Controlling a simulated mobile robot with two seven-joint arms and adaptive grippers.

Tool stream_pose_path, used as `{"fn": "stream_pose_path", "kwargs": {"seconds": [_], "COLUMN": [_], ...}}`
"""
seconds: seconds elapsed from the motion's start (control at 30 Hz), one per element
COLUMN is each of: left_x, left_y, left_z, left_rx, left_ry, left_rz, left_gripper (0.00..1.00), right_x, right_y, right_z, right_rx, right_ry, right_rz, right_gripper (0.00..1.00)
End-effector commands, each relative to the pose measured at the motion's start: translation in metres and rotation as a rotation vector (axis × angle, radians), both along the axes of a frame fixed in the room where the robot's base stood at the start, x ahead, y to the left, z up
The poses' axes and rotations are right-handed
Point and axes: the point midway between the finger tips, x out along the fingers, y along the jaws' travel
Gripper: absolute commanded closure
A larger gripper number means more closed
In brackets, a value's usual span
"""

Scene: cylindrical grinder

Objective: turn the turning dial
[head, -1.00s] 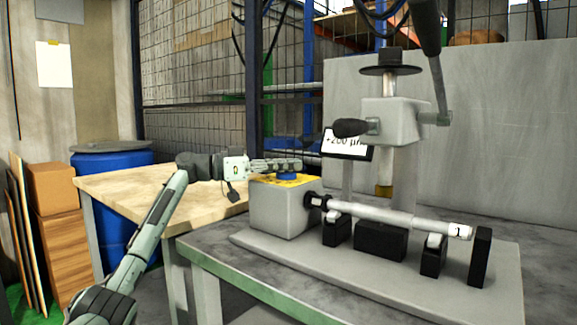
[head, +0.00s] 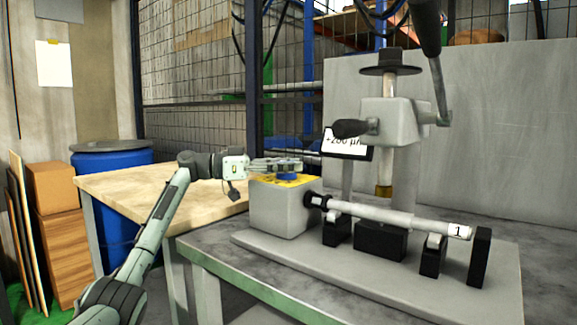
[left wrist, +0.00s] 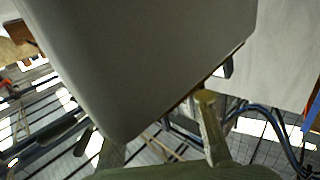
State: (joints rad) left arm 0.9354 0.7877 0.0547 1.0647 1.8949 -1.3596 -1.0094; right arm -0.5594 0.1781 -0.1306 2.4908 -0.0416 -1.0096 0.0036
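The turning dial (head: 287,177) is a blue knob on a yellow plate on top of a grey box (head: 280,210). Only part of the dial shows below my left gripper. My left gripper (head: 290,164) reaches in from the left, with its fingers just above or at the dial; contact cannot be told. In the left wrist view, its two fingers (left wrist: 162,140) stand apart, and a large grey surface (left wrist: 140,55) fills the upper part. The dial cannot be made out there. My right gripper is not in view.
A white shaft (head: 400,217) lies across black supports to the right of the box. A measuring stand with a display (head: 346,145) rises behind it. A wooden table (head: 130,185) is at the left, with a blue barrel (head: 110,165) behind it.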

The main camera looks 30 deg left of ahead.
Motion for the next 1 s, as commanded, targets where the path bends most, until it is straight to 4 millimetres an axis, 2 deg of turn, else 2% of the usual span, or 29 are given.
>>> {"fn": "stream_pose_path", "kwargs": {"seconds": [0.27, 0.37, 0.7, 0.83, 1.0], "left_x": [-0.004, -0.014, -0.059, -0.071, -0.078], "left_y": [0.006, 0.017, 0.071, 0.084, 0.091], "left_z": [0.0, 0.0, 0.0, 0.0, 0.0], "left_rx": [-0.001, -0.001, -0.001, -0.001, 0.0], "left_ry": [-0.001, -0.001, 0.001, 0.001, 0.0], "left_rz": [0.003, 0.003, 0.003, 0.003, 0.0], "left_gripper": [0.66, 0.66, 0.66, 0.66, 0.66], "right_x": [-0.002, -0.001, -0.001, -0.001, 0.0], "right_y": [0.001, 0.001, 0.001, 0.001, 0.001], "right_z": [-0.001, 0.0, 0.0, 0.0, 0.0], "right_rx": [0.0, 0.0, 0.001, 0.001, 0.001], "right_ry": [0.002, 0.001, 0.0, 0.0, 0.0], "right_rz": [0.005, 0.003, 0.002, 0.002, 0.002], "right_gripper": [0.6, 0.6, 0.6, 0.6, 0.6]}}
